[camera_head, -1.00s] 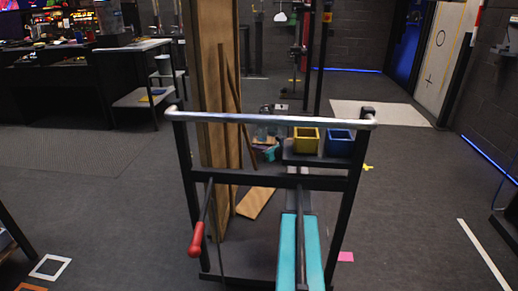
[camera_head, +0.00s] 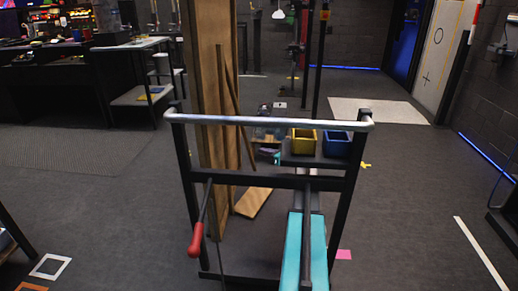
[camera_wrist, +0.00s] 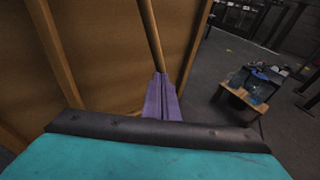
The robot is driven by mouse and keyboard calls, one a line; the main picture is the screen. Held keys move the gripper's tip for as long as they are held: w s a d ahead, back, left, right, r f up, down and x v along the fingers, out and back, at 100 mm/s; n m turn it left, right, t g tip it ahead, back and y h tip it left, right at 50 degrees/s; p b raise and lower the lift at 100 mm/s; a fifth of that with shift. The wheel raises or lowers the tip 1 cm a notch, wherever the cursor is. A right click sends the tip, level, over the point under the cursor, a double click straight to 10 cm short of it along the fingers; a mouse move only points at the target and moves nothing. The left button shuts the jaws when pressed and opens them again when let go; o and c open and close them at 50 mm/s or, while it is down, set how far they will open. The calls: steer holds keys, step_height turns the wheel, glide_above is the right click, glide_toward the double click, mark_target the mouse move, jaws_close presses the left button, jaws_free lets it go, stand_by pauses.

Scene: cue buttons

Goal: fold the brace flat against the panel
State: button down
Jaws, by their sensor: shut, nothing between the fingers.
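The panel (camera_head: 208,80) is a tall wooden board standing upright at the middle left of the head view. Its ribbed wooden face also fills the left of the wrist view (camera_wrist: 95,50). The brace (camera_head: 238,120) is a thin brown rod that slants down and away from the panel's right side. In the wrist view the brace (camera_wrist: 150,30) runs from the top edge down to my purple fingers. My gripper (camera_wrist: 160,77) is shut with nothing between its fingers, its tips at the visible lower end of the brace. I cannot tell whether they touch.
A flat wooden board (camera_head: 253,203) lies on the floor beside the panel's foot. A yellow bin (camera_head: 303,143) and a blue bin (camera_head: 337,144) stand behind the silver rail. A black counter (camera_head: 70,90) is at the back left. The floor at right is largely clear.

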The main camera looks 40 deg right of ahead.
steer(key=s+p, duration=0.1)
steer(key=s, duration=0.7)
steer(key=shift+s+d, duration=0.2)
steer(key=shift+s, duration=0.1)
steer(key=shift+a, duration=0.1)
steer(key=s+a+f+n+g+y+p, duration=0.1)
steer(key=s+a+f+n+g+p, duration=0.1)
steer(key=a+f+n, duration=0.3)
steer(key=s+a+f+n+g+y+p, duration=0.1)
steer(key=a+f+n+g, duration=0.3)
steer(key=a+f, duration=0.8)
steer(key=s+a+f+n+g+y+p, duration=0.1)
steer(key=s+a+f+n+g+p, duration=0.3)
steer(key=a, duration=1.7)
step_height(320, 180, down, 5)
steer(key=shift+r+n, duration=0.15)
steer(key=shift+n, duration=1.35)
steer(key=s+a+f+n+g+h+b, duration=0.1)
steer(key=s+a+f+n+g+b, duration=0.2)
steer(key=s+a, duration=1)
steer(key=s+a+f+n+g+h+b, duration=0.2)
steer(key=s+a+f+n+g, duration=0.5)
steer(key=s+a+f+n, duration=0.4)
steer(key=s+a+n+b, duration=0.1)
steer(key=s+a+n, duration=0.2)
steer(key=s+n, duration=0.2)
steer(key=shift+n+h, duration=0.3)
